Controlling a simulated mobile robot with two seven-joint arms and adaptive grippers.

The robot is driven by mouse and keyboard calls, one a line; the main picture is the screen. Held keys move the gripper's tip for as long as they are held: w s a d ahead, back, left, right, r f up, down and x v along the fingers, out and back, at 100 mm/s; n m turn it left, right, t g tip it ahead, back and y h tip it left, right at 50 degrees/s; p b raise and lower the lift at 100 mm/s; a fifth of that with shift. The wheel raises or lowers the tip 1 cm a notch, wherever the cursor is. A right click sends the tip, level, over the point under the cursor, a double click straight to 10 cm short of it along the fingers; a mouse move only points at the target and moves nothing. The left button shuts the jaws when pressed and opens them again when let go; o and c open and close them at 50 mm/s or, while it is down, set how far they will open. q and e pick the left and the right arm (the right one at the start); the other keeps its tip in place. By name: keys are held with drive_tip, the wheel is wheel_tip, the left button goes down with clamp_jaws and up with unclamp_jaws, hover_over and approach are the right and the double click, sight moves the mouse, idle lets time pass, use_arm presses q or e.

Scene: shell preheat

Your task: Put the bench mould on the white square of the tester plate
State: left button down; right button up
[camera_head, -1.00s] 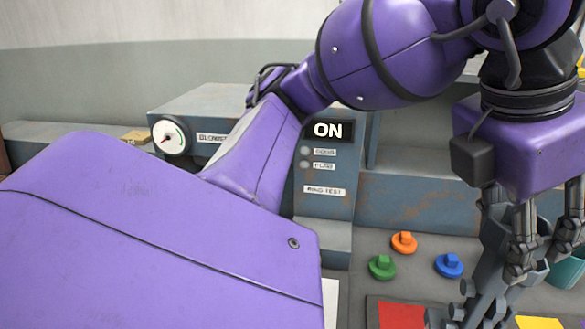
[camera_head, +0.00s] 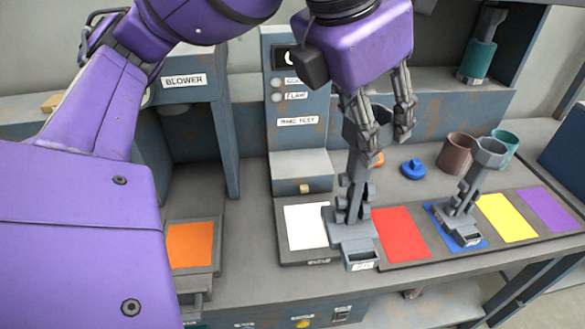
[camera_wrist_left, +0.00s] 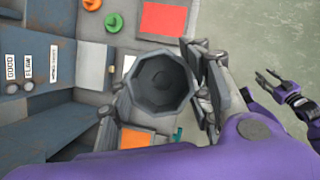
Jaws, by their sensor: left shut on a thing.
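The bench mould is a grey upright piece with an octagonal cup, a jointed stem and a square base (camera_head: 352,226). My left gripper (camera_head: 384,135) is shut on its cup end. The mould looks upright, its base in front of the gap between the white square (camera_head: 304,228) and the red square; whether it touches is unclear. The tester plate (camera_head: 292,256) carries the white square, partly covered at its right edge. In the left wrist view the cup (camera_wrist_left: 160,78) is seen from above beside my left fingers (camera_wrist_left: 208,85). My right gripper (camera_wrist_left: 265,88) shows there, open and empty.
A similar mould (camera_head: 462,205) stands on the blue square. Red (camera_head: 402,235), yellow (camera_head: 507,216) and purple (camera_head: 548,208) squares lie to the right. An orange square (camera_head: 190,245) lies at left under the blower. The tester housing (camera_head: 297,120) stands behind the white square. Cups (camera_head: 456,153) stand at the back right.

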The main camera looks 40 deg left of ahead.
use_arm(q)
drive_tip(key=w+a+f, duration=0.6)
drive_tip(key=a+f, duration=0.6)
drive_tip(key=f, duration=0.1)
drive_tip(key=shift+a+b, duration=0.35)
drive_tip(key=shift+b, duration=0.05)
drive_tip(key=shift+f, duration=0.15)
drive_tip(key=c, duration=0.9)
unclamp_jaws()
